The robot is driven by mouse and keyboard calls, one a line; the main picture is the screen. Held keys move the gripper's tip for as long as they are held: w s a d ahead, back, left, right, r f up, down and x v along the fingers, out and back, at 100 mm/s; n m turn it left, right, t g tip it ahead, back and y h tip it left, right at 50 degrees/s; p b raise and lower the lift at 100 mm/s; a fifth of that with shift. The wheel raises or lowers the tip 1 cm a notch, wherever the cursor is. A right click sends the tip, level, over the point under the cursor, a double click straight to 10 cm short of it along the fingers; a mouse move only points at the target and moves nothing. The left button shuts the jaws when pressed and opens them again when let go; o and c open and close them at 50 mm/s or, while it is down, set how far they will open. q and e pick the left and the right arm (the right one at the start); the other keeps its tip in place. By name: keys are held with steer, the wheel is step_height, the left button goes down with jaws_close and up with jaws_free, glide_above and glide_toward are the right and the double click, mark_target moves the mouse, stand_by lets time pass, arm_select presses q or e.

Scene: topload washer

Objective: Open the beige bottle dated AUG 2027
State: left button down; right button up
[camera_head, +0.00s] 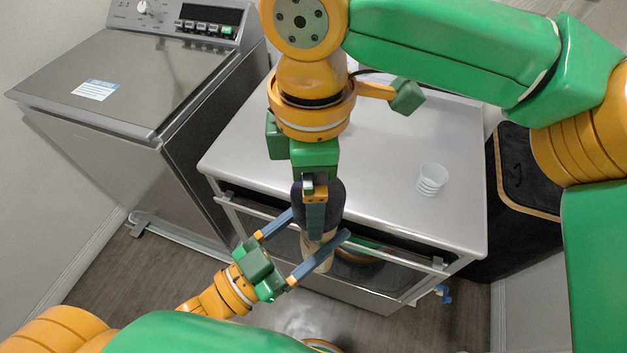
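A beige bottle (309,243) with a dark, wide top (336,198) hangs in front of the white cabinet, clear of its top surface. Any date print is not readable. My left gripper (318,225) reaches up from the lower left, with one finger on each side of the bottle; one crosses low in front of the beige body. I cannot tell whether both fingers press on it. My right gripper (315,218) points down from above at the dark top. One finger shows in front of it; the other is hidden, so its grip cannot be told.
A black bin with a wooden rim (530,170) is at the right. Much of the cabinet top is clear.

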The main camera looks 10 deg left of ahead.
steer(key=c, duration=1.5)
steer(key=shift+r, duration=0.2)
steer(key=shift+r, duration=0.95)
